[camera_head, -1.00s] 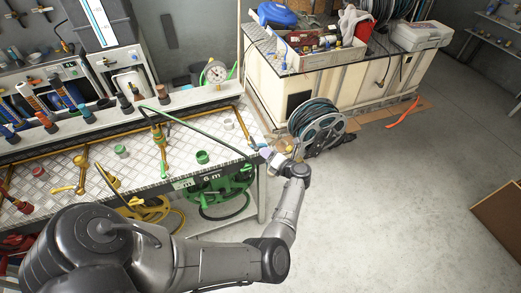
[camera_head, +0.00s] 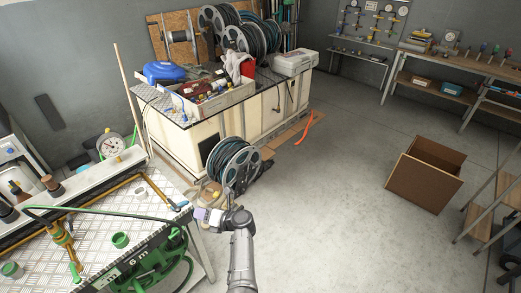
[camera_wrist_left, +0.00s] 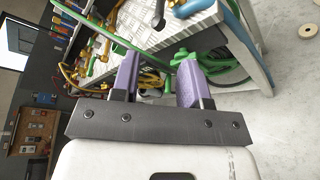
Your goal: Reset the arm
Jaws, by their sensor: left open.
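My left arm (camera_head: 242,262) comes up from the bottom edge of the head view, bent at the wrist. Its left gripper (camera_head: 207,215) is at the right corner of the metal-topped workbench (camera_head: 152,228), in front of the hose reel on the floor. In the left wrist view the two purple fingers (camera_wrist_left: 157,80) stand apart with nothing held between them. Beyond them are the bench edge and green hose (camera_wrist_left: 224,68). My right gripper is not in view.
A hose reel (camera_head: 233,165) stands on the floor by a cream cabinet (camera_head: 190,146) topped with tools and a blue case (camera_head: 163,72). An open brown box (camera_head: 425,176) lies at right. Shelves (camera_head: 437,84) line the back right. The middle floor is clear.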

